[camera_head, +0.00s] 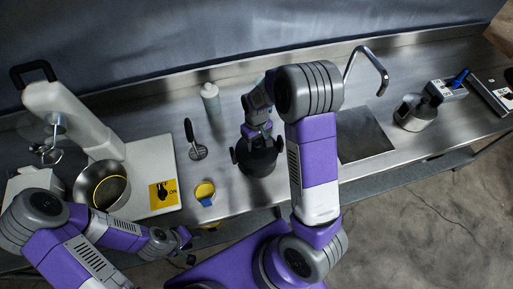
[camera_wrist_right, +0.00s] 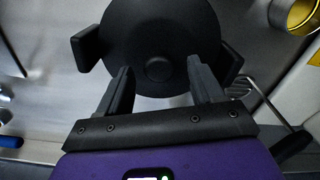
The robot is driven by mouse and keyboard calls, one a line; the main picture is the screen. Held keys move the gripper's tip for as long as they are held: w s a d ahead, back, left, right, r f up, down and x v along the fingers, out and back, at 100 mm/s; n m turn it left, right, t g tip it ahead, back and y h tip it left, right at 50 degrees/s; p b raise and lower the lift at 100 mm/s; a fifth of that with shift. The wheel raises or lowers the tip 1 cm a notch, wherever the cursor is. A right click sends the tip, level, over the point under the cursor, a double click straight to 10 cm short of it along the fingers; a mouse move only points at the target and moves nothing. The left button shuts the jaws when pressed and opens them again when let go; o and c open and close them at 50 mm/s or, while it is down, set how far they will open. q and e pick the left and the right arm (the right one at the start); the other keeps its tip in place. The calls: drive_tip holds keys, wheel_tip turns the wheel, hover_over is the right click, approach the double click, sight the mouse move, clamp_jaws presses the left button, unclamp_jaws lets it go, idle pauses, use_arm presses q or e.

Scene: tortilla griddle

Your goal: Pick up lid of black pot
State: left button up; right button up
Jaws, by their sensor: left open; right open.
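The black pot (camera_head: 258,164) stands on the steel counter, under my right gripper. Its round black lid (camera_wrist_right: 160,28) fills the top middle of the right wrist view, with a small round knob (camera_wrist_right: 158,69) at its centre. Dark side handles stick out left and right. My right gripper (camera_head: 257,137) points down over the lid. In the right wrist view the right gripper (camera_wrist_right: 158,72) is open, one finger on each side of the knob; I cannot tell whether they touch the lid. My left gripper (camera_head: 184,240) is open and empty at the counter's front edge, away from the pot.
A yellow cup (camera_head: 205,190), a black-handled utensil (camera_head: 192,140) and a pale bottle (camera_head: 210,98) stand or lie left of the pot. A white mixer (camera_head: 75,115) with a metal bowl (camera_head: 110,190) is further left.

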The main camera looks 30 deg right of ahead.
wheel_tip(320, 180, down, 2)
drive_tip(key=c, duration=1.1)
